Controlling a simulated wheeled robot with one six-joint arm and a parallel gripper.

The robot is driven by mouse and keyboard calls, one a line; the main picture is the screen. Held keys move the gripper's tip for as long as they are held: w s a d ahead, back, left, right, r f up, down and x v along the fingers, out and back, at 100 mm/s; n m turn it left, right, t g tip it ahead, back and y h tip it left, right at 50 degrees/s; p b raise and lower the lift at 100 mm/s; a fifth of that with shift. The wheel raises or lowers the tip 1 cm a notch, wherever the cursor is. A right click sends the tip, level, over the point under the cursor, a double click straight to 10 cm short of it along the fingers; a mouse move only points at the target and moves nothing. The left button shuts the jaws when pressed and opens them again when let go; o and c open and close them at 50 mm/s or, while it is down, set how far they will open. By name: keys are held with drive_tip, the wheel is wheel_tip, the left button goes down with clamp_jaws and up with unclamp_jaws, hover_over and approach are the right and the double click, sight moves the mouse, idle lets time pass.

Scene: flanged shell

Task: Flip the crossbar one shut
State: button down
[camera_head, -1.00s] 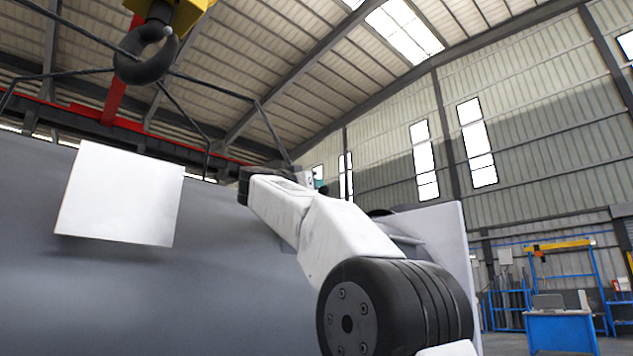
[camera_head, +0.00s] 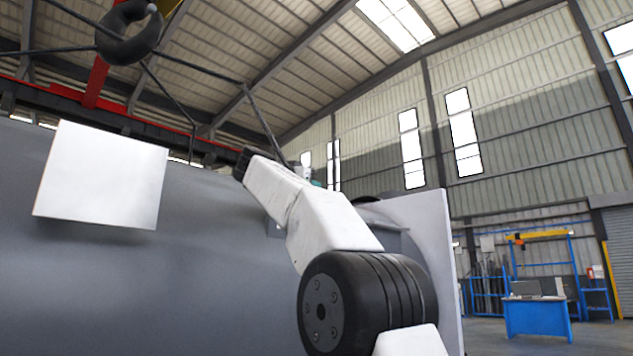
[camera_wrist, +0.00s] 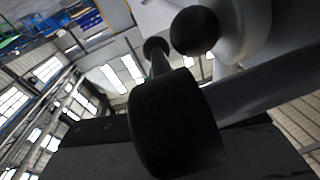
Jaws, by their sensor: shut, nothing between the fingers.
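In the wrist view a black ball knob (camera_wrist: 195,30) stands near the top middle, close to a pale rounded housing (camera_wrist: 245,25). A second, smaller black ball (camera_wrist: 155,45) sits on a short pale rod left of it. A grey bar (camera_wrist: 270,88) runs in from the right. I cannot tell which of these parts make up the crossbar. In the head view my arm hides the gripper's end and the crossbar.
A large grey cylindrical shell (camera_head: 200,275) fills the lower left, with a white square plate (camera_head: 100,180) on its side and a pale flange (camera_head: 435,250) at its right end. A crane hook (camera_head: 128,35) hangs above. A blue bench (camera_head: 537,317) stands far right.

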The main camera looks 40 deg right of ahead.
drive_tip(key=shift+d+f, duration=0.15)
drive_tip(key=shift+f, duration=0.15)
idle(0.5)
drive_tip(key=v, duration=0.7)
drive_tip(key=shift+a, duration=0.35)
drive_tip(key=shift+s, duration=0.1)
